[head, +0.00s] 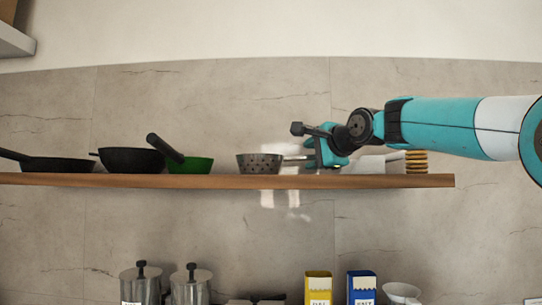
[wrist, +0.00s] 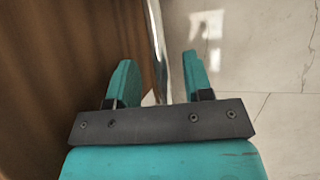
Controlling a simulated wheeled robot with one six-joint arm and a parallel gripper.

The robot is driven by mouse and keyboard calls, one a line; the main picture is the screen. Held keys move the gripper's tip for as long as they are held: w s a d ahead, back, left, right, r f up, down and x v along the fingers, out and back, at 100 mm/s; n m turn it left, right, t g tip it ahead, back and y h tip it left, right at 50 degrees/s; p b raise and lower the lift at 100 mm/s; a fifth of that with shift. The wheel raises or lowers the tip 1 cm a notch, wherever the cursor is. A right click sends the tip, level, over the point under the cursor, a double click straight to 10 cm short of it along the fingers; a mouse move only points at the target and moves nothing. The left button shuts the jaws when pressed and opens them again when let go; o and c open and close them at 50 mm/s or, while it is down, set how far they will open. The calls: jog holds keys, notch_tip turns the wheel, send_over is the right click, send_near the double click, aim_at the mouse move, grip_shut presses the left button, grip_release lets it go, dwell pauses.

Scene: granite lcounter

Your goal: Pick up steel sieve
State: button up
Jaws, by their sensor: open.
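The steel sieve (head: 259,163) sits on the wooden shelf, a small perforated bowl with its handle pointing right. My gripper (head: 314,156) is at the handle's right end. In the wrist view my gripper (wrist: 157,80) is open, with its two teal fingers apart. The steel handle of the sieve (wrist: 157,45) runs between the fingers, and a gap shows on its right side. The sieve's bowl is out of the wrist view.
The wooden shelf (head: 220,181) also holds a dark pan (head: 56,164), a black bowl (head: 132,160) and a green bowl (head: 190,165) to the left. Pale items and a yellowish stack (head: 416,162) stand right of my gripper. Canisters and boxes (head: 318,287) stand below.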

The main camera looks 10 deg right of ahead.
jog(key=shift+p+x, duration=0.3)
jog(key=shift+x, duration=0.65)
jog(key=shift+c, duration=0.2)
grip_shut()
jog(key=shift+r, duration=0.15)
